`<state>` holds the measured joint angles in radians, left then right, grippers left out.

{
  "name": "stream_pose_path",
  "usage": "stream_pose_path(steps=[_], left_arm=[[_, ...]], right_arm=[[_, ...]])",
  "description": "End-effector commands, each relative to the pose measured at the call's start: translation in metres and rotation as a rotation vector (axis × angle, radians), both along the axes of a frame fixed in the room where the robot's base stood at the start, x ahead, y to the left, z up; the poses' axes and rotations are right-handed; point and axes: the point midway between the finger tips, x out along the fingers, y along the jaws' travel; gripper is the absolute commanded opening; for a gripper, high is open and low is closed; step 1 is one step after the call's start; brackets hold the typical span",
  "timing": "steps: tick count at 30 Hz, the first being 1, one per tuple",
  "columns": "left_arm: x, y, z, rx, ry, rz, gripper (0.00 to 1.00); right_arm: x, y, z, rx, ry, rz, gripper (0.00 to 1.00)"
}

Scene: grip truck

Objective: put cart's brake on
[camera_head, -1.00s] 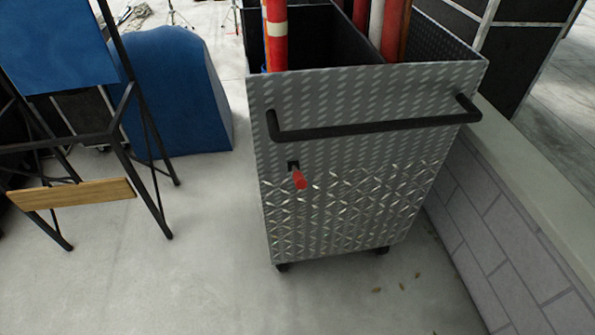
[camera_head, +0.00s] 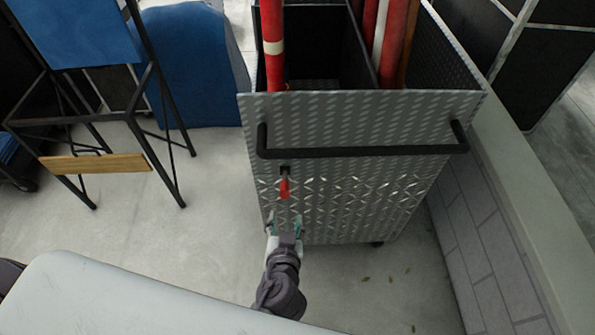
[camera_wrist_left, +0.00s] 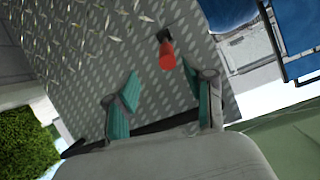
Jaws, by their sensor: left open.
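The cart (camera_head: 360,195) is a grey diamond-plate box with a black handle bar (camera_head: 365,152) across its near face. Its brake, a red lever (camera_head: 285,188) on a black mount, sits below the left end of the bar and points down. My left gripper (camera_head: 285,222) is in front of the cart face, just below the red lever. In the left wrist view the gripper (camera_wrist_left: 163,95) is open, with green-padded fingers apart and nothing between them. The red lever (camera_wrist_left: 167,57) shows there beyond the fingertips, apart from them. My right gripper is out of view.
Red rolls (camera_head: 273,45) stand in the cart. A low block wall (camera_head: 490,235) runs close along the cart's right side. A black-framed stand with a wooden bar (camera_head: 95,163) is at left, before a blue padded shape (camera_head: 195,70). Floor between stand and cart is clear.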

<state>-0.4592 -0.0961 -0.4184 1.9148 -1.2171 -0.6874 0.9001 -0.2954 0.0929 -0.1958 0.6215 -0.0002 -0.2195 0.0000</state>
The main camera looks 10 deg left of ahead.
Motion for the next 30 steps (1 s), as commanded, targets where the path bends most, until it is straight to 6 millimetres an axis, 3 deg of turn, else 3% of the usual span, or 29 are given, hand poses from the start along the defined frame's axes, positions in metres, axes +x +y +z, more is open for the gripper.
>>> stream_pose_path(steps=[1, 5, 11, 21, 30], left_arm=[[0.001, 0.002, 0.011, -0.002, -0.018, 0.012, 0.54], [0.009, 0.005, 0.015, -0.003, -0.033, 0.02, 0.54], [0.041, 0.013, 0.004, 0.0, -0.033, 0.017, 0.54], [0.103, 0.03, -0.024, -0.001, -0.031, 0.018, 0.54], [0.125, 0.035, -0.036, -0.003, -0.031, 0.018, 0.54]], right_arm=[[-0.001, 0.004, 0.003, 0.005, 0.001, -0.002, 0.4], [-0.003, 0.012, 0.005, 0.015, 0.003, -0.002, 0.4], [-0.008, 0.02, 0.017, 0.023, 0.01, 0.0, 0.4], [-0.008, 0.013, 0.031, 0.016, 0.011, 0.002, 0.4], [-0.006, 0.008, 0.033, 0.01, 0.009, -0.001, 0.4]])
